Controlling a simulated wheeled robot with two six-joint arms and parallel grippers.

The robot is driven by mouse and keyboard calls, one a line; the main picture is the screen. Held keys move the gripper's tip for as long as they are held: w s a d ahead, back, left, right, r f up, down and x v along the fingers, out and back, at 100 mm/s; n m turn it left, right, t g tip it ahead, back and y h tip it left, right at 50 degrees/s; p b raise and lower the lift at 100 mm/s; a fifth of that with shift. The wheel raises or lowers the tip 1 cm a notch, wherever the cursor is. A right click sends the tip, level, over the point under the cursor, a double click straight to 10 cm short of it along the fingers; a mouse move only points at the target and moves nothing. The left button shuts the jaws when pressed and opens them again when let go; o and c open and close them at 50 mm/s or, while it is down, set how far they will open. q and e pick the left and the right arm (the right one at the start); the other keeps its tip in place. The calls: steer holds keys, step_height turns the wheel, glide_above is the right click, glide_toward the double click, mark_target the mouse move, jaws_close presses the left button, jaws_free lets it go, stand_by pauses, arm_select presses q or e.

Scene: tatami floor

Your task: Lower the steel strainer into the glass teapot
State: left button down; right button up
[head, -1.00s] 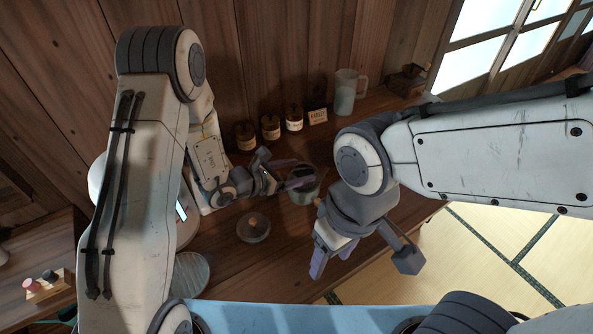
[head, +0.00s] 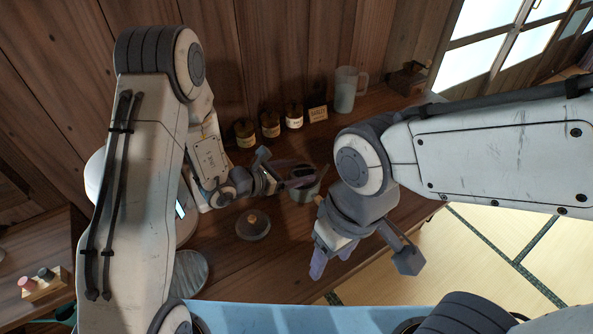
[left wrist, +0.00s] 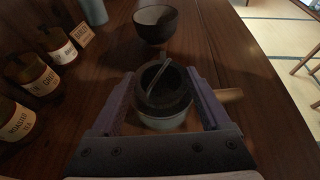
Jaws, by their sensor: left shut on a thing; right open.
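The glass teapot (head: 304,194) stands on the wooden counter, partly hidden by my left gripper. In the left wrist view its pale body (left wrist: 166,121) shows below the strainer, with a wooden handle (left wrist: 229,95) at the right. The dark steel strainer (left wrist: 152,86), with a thin bar across its top, is between the fingers of my left gripper (left wrist: 157,92), which is shut on it. It appears right over or in the teapot mouth; I cannot tell how deep. My left gripper also shows in the head view (head: 301,177). My right gripper (head: 331,258) is open and empty, apart from the teapot.
A round lid with a wooden knob (head: 253,224) lies on the counter near the teapot. Several labelled jars (head: 270,124), a small sign (head: 318,114) and a pitcher (head: 345,92) stand along the wall. A dark bowl (left wrist: 156,24) stands beyond the teapot in the left wrist view.

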arm_select(q)
steer(key=shift+f+b, duration=0.6)
steer(key=shift+b, duration=0.3)
stand_by(0.8)
jaws_free()
steer(key=b+v, duration=0.1)
steer(key=v, duration=0.6)
steer(key=shift+s+a+r, duration=0.15)
steer(key=shift+a, duration=0.05)
stand_by(0.3)
